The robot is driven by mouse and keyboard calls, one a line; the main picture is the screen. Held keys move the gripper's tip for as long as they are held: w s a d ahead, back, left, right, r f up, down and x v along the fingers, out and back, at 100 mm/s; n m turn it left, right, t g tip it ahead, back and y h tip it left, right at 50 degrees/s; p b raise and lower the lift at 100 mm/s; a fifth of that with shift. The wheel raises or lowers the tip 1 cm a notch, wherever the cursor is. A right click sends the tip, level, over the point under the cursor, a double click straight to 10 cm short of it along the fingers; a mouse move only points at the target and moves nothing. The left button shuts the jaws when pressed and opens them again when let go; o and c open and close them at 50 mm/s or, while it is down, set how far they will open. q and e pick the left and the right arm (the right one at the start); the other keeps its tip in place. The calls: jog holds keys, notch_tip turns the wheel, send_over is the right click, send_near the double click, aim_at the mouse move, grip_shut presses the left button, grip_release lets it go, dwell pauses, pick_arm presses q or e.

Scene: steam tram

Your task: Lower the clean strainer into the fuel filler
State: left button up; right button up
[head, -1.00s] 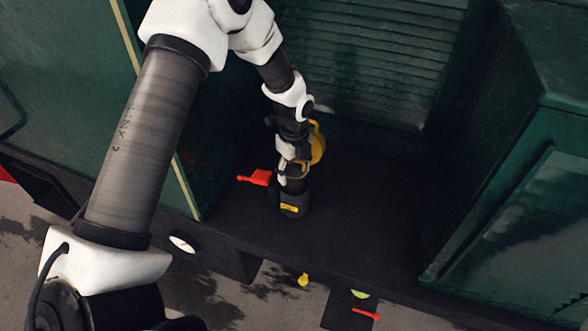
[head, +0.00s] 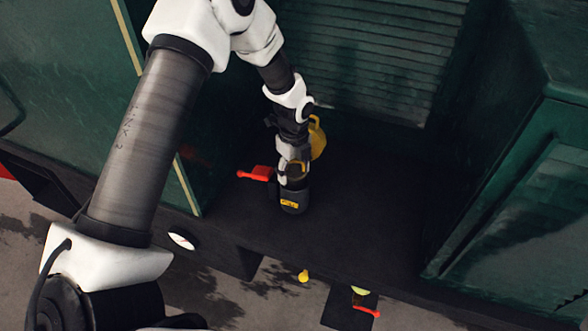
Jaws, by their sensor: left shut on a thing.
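The fuel filler (head: 293,207) is a short dark cylinder with a yellow label, standing on the dark deck near the middle of the head view. My left gripper (head: 292,172) is directly above it, pointing down and shut on the strainer. The strainer (head: 297,170) shows only in part, as a dull yellow rim at the fingers. The gripper and arm hide much of it. Its lower end meets the filler mouth in the picture, but I cannot tell how deep it sits. My right gripper is out of view.
A red handle (head: 256,173) sticks out just left of the filler. A yellow round part (head: 317,138) stands close behind the gripper. Green louvred panels (head: 375,60) and a green cabinet (head: 520,200) enclose the deck. The deck right of the filler is clear.

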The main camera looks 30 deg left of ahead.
pick_arm(q)
jog(key=shift+f+b, duration=0.45)
jog(key=shift+f, duration=0.3)
jog(key=o, duration=1.3)
jog(key=shift+c, duration=0.2)
jog(key=shift+o, duration=0.7)
jog(key=shift+r+p, duration=2.6)
jog(key=shift+r, duration=0.45)
